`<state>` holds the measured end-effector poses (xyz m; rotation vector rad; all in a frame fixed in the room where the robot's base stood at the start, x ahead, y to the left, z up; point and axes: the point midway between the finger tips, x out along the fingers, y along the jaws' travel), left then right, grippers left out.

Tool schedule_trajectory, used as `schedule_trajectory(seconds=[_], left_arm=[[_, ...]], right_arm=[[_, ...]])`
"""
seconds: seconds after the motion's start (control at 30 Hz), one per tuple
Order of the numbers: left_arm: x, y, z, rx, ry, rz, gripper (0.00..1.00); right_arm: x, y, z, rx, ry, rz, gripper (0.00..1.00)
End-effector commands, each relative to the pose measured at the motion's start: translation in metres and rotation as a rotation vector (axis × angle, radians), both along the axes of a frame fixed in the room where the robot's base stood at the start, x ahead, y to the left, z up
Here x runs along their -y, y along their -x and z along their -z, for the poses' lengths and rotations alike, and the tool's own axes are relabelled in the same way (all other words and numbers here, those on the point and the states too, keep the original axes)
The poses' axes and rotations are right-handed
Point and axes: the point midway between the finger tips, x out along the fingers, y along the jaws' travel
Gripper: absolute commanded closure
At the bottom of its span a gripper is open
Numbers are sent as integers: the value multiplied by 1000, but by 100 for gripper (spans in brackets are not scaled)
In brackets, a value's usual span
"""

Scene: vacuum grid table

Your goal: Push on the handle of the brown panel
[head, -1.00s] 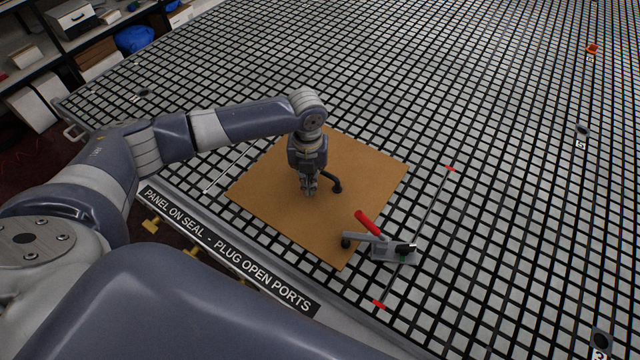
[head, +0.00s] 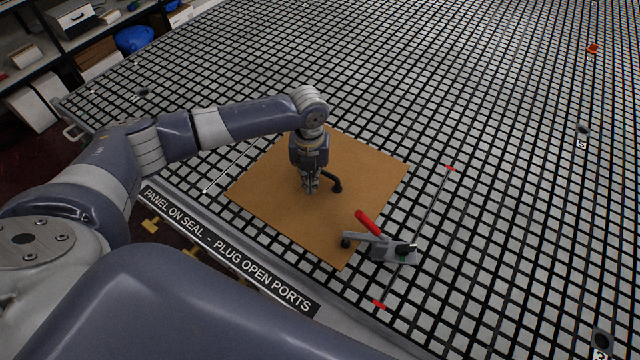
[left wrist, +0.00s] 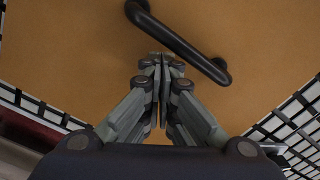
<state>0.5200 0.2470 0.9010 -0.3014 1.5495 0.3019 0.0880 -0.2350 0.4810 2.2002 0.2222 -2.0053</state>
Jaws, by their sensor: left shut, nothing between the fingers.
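The brown panel (head: 372,178) lies flat on the grid table, and it fills much of the left wrist view (left wrist: 70,50). Its black bar handle (head: 334,183) stands on it, partly hidden by my left gripper in the head view. The handle (left wrist: 180,44) shows along its length in the left wrist view, running down to the right. My left gripper (head: 311,191) points down over the panel, just left of the handle. Its fingers (left wrist: 163,60) are shut and empty, with the tips close beside the handle; I cannot tell whether they touch it. My right gripper is out of view.
A toggle clamp (head: 392,248) with a red lever (head: 368,223) sits at the panel's near right edge. A dark rod with red ends (head: 432,210) lies beyond it. The grid table (head: 480,120) is largely clear to the right and behind. Shelves (head: 50,50) stand at the far left.

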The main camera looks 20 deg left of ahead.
Motion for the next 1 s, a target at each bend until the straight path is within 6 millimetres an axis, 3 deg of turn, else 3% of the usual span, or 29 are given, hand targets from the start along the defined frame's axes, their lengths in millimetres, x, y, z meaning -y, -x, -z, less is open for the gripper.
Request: schedule_trajectory(seconds=[1.0], left_arm=[[2, -18, -5, 16, 3, -3, 100]], right_arm=[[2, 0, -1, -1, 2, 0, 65]])
